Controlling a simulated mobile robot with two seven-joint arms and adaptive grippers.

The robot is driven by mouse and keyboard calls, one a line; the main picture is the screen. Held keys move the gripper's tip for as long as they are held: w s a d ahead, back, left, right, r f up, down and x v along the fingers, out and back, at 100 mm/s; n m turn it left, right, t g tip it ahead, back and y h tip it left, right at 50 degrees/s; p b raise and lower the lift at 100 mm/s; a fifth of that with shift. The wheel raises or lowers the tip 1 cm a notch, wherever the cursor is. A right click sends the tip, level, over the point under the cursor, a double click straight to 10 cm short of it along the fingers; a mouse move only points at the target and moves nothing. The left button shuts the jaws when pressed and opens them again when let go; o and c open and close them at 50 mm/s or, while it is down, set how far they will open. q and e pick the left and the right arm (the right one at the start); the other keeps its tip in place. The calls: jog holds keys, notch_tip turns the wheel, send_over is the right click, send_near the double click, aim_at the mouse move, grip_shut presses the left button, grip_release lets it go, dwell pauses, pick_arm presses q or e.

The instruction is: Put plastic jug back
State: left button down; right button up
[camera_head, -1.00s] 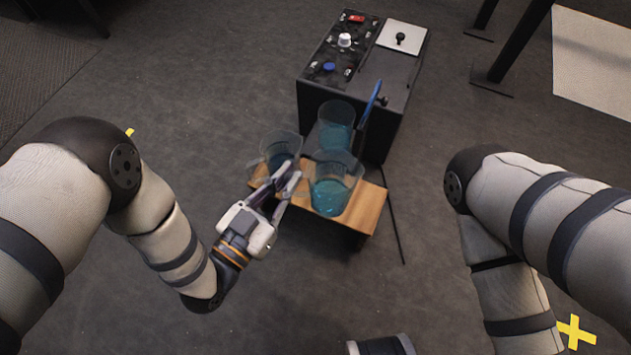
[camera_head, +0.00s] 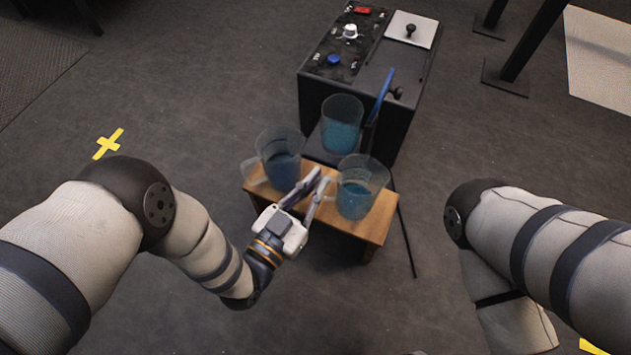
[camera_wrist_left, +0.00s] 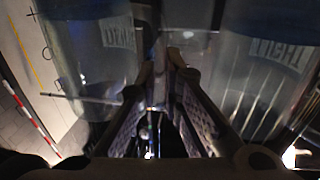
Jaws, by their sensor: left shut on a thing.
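Three clear plastic jugs hold blue liquid. One (camera_head: 278,157) with darker liquid stands at the left of a small wooden table, its handle to the left. A second jug (camera_head: 362,187) is over the table's right part. The third jug (camera_head: 342,123) stands behind, at the black machine's front. My left gripper (camera_head: 318,183) is between the two front jugs, shut on the second jug's handle at its left side. I cannot tell whether that jug touches the table. In the wrist view, a jug marked LIGHT (camera_wrist_left: 268,70) is right of the fingers (camera_wrist_left: 163,75), another jug (camera_wrist_left: 90,60) left.
The black machine (camera_head: 315,95) has knobs, a blue button (camera_head: 333,59), a blue lever (camera_head: 381,95) and a pale lid (camera_head: 412,29). The wooden table (camera_head: 375,230) has a bare strip at its front. A yellow cross (camera_head: 108,144) marks the floor at left.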

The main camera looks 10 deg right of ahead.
pick_arm(q)
jog(key=c, duration=1.7)
grip_release()
